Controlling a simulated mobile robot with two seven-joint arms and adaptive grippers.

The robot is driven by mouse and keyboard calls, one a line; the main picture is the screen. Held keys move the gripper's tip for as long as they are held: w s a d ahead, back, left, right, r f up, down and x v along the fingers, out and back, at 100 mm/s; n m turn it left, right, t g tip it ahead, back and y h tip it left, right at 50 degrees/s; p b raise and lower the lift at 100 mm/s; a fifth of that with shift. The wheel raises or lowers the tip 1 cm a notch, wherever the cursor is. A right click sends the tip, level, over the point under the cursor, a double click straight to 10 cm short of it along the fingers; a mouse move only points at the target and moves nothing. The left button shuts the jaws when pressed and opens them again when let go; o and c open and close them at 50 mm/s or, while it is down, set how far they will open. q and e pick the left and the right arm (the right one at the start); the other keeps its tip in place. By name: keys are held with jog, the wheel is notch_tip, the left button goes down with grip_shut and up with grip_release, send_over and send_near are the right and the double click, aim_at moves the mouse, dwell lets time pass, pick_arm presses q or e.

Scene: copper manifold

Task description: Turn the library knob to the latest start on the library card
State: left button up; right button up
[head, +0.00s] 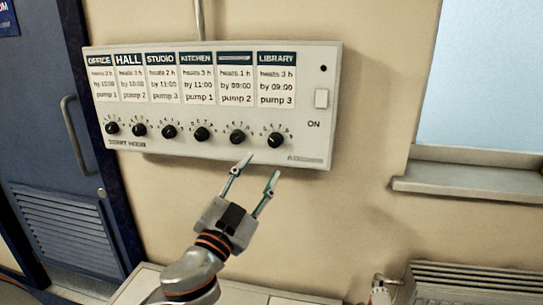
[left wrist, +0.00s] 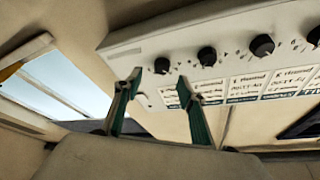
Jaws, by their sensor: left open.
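The library knob (head: 275,140) is a black round dial at the right end of the knob row on a white wall panel. The library card (head: 276,82) above it reads heats 3 h, by 09:00, pump 3. My left gripper (head: 261,167) is open and empty, its two fingers pointing up at the panel just below the library knob, apart from it. In the left wrist view, which is upside down, the end knob (left wrist: 162,65) shows between and beyond the fingertips. The knob's exact pointer setting is too small to read. My right gripper is not in view.
Several other knobs, the closest being the one on its left (head: 238,137), sit in the same row under their cards. A window sill (head: 470,183) juts out further right, and a blue door (head: 50,140) stands left.

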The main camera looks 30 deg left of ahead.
aim_at(273, 143)
pick_arm(q)
jog(key=x, duration=0.3)
jog(key=r+p+x, duration=0.1)
jog(key=x, duration=0.3)
jog(key=shift+s, duration=0.2)
jog(key=shift+w, duration=0.45)
jog(key=c, duration=1.1)
jog(key=shift+p, duration=0.3)
